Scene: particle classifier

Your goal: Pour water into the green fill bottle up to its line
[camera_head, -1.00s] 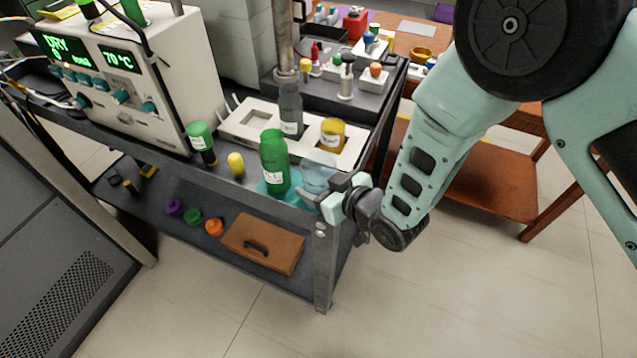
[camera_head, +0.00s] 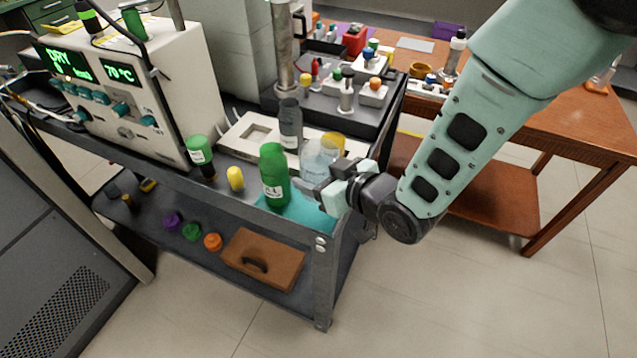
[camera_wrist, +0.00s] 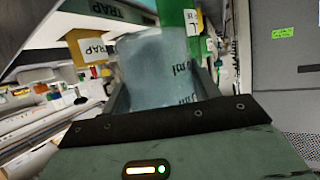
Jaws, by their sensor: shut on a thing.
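The green fill bottle (camera_head: 273,176) stands upright on a teal mat (camera_head: 300,210) near the front corner of the cart top. A white label shows on its front. My gripper (camera_head: 322,186) is just right of it, shut on a clear, bluish container (camera_head: 318,156). In the wrist view this container (camera_wrist: 158,70) sits between the fingers with dark "ml" marks on it. It looks upright beside the bottle, which shows behind it in the wrist view (camera_wrist: 178,14). I cannot make out the water level or the bottle's line.
A white holder (camera_head: 240,138) with a grey bottle (camera_head: 291,125) and a yellow jar (camera_head: 333,145) is behind. A green-topped vial (camera_head: 200,150) and a yellow one (camera_head: 235,179) stand left. A control box (camera_head: 140,85) is at far left.

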